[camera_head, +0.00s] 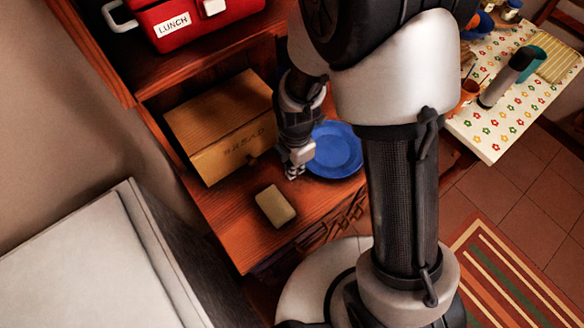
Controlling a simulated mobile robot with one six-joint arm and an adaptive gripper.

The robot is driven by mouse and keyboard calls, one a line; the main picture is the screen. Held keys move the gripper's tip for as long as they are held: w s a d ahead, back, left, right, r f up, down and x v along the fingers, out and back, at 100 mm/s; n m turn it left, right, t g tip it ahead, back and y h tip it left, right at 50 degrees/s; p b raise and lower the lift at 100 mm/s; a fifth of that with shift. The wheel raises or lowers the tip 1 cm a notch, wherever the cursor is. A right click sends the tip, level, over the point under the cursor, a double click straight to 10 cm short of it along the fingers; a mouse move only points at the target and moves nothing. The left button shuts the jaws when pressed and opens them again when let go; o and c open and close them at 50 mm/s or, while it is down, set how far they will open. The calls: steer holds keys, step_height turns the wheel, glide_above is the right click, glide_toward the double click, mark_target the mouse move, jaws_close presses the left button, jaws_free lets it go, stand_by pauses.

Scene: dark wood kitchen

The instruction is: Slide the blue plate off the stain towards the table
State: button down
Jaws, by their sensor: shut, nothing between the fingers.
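The blue plate (336,150) lies flat on the dark wood counter (237,236), partly hidden behind my arm at its right. My gripper (293,175) is low over the counter at the plate's left edge, shut and empty. I cannot tell whether its fingers touch the plate's rim. No stain can be made out; the plate and my arm cover part of the counter. The table (484,141), with a white flower-patterned cloth, stands at the upper right beyond my arm.
A wooden bread box (215,130) stands left of my gripper. A pale yellow sponge-like block (275,206) lies in front of it. A red lunch box (190,22) sits on the upper shelf.

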steer(key=w+d, duration=0.4)
steer(key=d, duration=0.2)
steer(key=w+d+p, duration=0.1)
steer(key=w+d, duration=0.3)
steer(key=d, duration=0.3)
steer(key=w+d+p, duration=0.1)
steer(key=w+d, duration=0.3)
steer(key=d, duration=0.2)
steer(key=shift+w+d, duration=0.15)
steer(key=shift+d, duration=0.25)
